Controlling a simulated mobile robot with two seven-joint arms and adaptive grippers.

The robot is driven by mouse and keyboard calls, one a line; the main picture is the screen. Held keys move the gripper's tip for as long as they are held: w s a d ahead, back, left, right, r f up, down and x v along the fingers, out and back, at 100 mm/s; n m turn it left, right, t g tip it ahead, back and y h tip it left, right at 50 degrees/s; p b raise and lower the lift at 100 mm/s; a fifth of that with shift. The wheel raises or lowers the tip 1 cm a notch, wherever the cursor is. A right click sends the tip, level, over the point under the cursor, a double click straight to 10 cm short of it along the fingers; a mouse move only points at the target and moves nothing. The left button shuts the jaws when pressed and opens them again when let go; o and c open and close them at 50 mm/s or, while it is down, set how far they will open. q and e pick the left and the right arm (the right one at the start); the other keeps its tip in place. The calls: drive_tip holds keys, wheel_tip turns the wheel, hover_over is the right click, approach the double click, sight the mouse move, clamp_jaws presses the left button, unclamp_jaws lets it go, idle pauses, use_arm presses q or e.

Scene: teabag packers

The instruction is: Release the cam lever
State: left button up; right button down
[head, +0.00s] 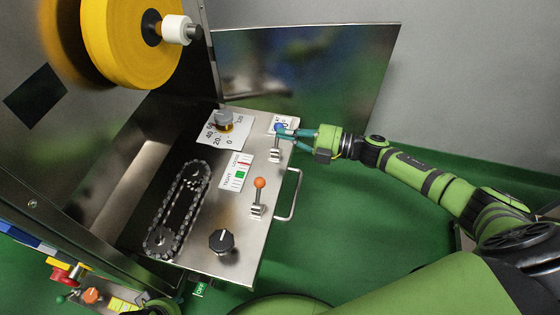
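Two toggle-like levers stand on the steel panel (215,222). One has a blue knob (279,126) and a pale base (274,155). The other has an orange knob (260,183), stands upright and is clear of my grippers. Which one is the cam lever is not marked legibly. My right gripper (282,135) reaches in from the right, its teal fingertips at the blue-knobbed lever just below the knob. The fingers hide part of its shaft, and I cannot tell whether they close on it. Part of my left gripper (178,287) shows low at the left, mostly hidden by the panel edge.
A dial with a number scale (224,120), a tight/loose gauge (236,172), a chain loop (180,208) and a black knob (221,241) sit on the panel. A handle (293,194) sticks out at its right edge. A yellow roll (122,40) hangs upper left. Open floor lies right.

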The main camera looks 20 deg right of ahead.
drive_tip(key=shift+w+d+m, duration=0.2)
drive_tip(key=shift+w+m, duration=0.1)
drive_tip(key=shift+w, duration=0.05)
use_arm(q)
drive_tip(key=shift+r, duration=0.2)
use_arm(e)
drive_tip(key=shift+w+d, duration=0.15)
drive_tip(key=shift+w, duration=0.05)
use_arm(q)
drive_tip(key=shift+r, duration=0.1)
drive_tip(key=shift+r, duration=0.1)
